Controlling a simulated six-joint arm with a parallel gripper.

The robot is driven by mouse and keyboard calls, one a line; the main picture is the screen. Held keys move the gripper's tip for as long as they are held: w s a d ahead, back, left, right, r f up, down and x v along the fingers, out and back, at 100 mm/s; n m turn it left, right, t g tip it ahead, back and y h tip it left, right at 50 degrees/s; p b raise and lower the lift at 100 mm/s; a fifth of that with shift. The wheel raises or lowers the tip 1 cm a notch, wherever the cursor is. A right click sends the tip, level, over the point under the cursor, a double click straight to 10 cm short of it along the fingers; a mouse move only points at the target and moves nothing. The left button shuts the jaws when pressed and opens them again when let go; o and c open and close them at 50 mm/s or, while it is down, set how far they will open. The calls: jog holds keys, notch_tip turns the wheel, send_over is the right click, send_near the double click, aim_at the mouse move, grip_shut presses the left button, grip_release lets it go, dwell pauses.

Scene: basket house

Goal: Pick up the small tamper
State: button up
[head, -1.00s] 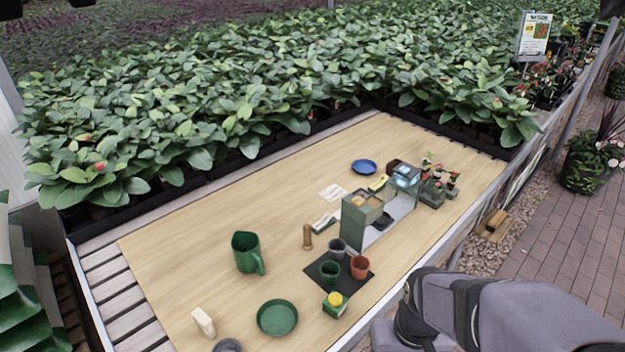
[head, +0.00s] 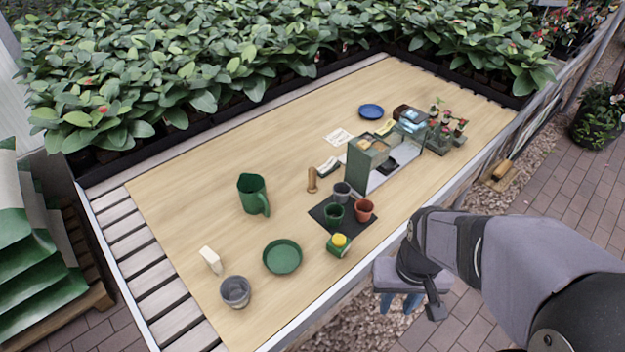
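The small tamper (head: 312,180) looks to be the short, light-brown wooden piece standing upright on the table, in the middle of the head view. It is left of the green-grey box-like stand and just behind the dark mat. My gripper (head: 399,303) hangs off the table's front edge at the lower right, over the gravel. Its two blue fingers point down and are apart, with nothing seen between them. It is well away from the tamper, to the right and nearer the camera.
Three small pots stand on or by the dark mat (head: 318,216). A yellow-topped green box (head: 339,245), green saucer (head: 282,257), grey pot (head: 235,291), green jug (head: 253,194) and pale block (head: 211,260) stand nearby.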

dwell(0.3)
jog(key=shift+o, duration=1.4)
jog(key=shift+r, duration=0.1)
